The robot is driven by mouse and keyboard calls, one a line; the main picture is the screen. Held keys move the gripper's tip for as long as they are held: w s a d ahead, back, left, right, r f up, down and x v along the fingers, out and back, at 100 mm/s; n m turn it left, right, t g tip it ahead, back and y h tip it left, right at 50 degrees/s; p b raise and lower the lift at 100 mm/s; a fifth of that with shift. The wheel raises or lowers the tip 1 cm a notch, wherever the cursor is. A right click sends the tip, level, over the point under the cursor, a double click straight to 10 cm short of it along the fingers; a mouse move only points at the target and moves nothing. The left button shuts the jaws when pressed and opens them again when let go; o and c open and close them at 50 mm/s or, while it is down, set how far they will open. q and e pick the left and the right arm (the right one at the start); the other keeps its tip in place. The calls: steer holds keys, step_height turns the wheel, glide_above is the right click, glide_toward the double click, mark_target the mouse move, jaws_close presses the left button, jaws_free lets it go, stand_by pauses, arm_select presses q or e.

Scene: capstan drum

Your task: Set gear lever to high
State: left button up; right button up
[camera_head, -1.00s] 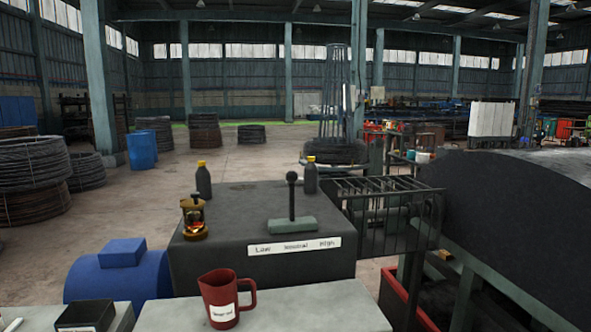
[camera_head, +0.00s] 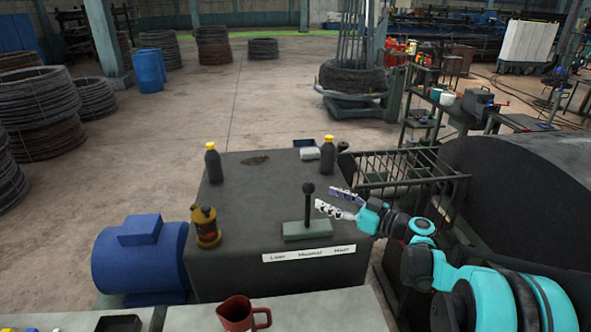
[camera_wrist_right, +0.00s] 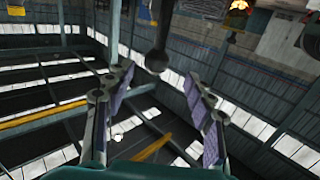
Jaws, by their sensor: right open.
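The gear lever (camera_head: 308,207) is a dark upright rod with a round black knob on a grey-green base (camera_head: 307,230). It stands near the middle of the label strip (camera_head: 310,253), which reads Low, Normal, High from left to right. My right gripper (camera_head: 325,199) is open just right of the lever, with its fingers pointing left towards it. In the right wrist view the black knob (camera_wrist_right: 157,60) shows beyond and between the spread fingertips (camera_wrist_right: 157,82); nothing is held. Whether a finger touches the lever cannot be told. My left gripper is out of view.
The lever is on a dark box top (camera_head: 250,215). Two dark bottles with yellow caps (camera_head: 213,163) (camera_head: 327,156) and a brass lantern (camera_head: 206,228) stand on it. A barred metal frame (camera_head: 405,172) is at the right. A red jug (camera_head: 240,314) is in front.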

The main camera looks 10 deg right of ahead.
mark_target(314, 189)
steer(key=shift+w+d+r, duration=0.1)
steer(key=shift+w+r, duration=0.15)
steer(key=shift+w, duration=0.15)
steer(key=x, duration=0.7)
steer(key=shift+w+a+r+p, duration=0.15)
steer(key=shift+w+a+p, duration=0.1)
steer(key=shift+a+p, duration=0.15)
steer(key=shift+s, duration=0.1)
jaws_close()
